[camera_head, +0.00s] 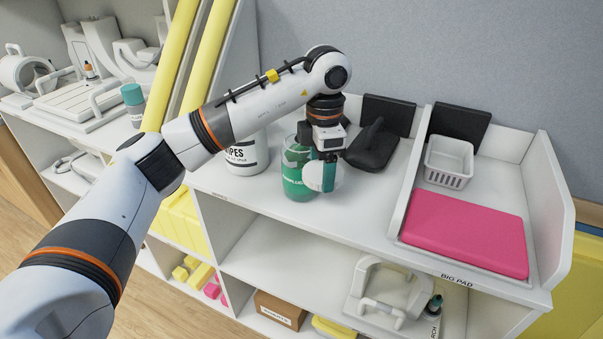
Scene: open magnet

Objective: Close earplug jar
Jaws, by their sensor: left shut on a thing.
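The earplug jar (297,184) is a clear round jar with green contents and a label. It stands upright on the white shelf top, near its front edge. My left gripper (322,164) is above and just right of the jar, pointing down. It is shut on a pale round lid (337,178), which is turned on edge beside the jar's right side. A teal strip shows across the lid. The gripper hides part of the jar's upper right, and I cannot tell whether lid and jar touch. My right gripper is not in view.
A white wipes tub (247,155) stands left of the jar, behind my arm. A black holder (372,148) is close behind right. Farther right, a divided bay holds a pink pad (465,232) and a white basket (449,163). The shelf top right of the jar is clear.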

